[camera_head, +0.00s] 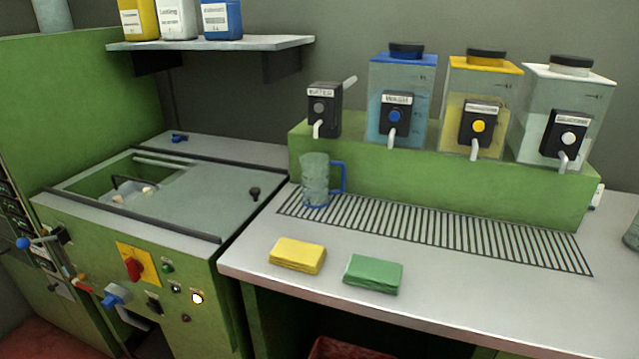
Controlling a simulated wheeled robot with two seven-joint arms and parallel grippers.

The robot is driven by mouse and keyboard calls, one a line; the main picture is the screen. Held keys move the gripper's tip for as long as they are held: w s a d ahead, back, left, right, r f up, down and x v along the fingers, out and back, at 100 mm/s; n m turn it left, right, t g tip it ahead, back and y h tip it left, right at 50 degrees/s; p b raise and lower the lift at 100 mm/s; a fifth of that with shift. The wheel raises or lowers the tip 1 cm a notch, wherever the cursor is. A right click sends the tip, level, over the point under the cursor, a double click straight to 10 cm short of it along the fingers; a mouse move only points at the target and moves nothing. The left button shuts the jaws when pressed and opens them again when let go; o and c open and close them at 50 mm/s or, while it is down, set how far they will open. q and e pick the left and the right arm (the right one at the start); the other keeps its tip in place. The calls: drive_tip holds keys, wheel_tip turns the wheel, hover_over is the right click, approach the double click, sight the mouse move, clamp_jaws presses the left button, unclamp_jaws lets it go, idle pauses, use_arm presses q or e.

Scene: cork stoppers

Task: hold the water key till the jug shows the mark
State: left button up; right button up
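The water dispenser (322,108) is a small black box with a label reading WATER, a grey round key (319,107) and a pale spout (317,129). It sits at the left end of the green raised block. A clear jug (315,178) with a blue handle stands upright on the drain grate, below and slightly left of the spout. The jug looks empty, but its see-through wall makes the level hard to tell. I cannot make out a mark on it. Neither of my grippers shows in the head view.
Blue, yellow and clear tanks (402,75) with their own keys stand right of the water dispenser. A green machine (150,215) stands left; bottles sit on a shelf (215,43). The counter's front right is clear.

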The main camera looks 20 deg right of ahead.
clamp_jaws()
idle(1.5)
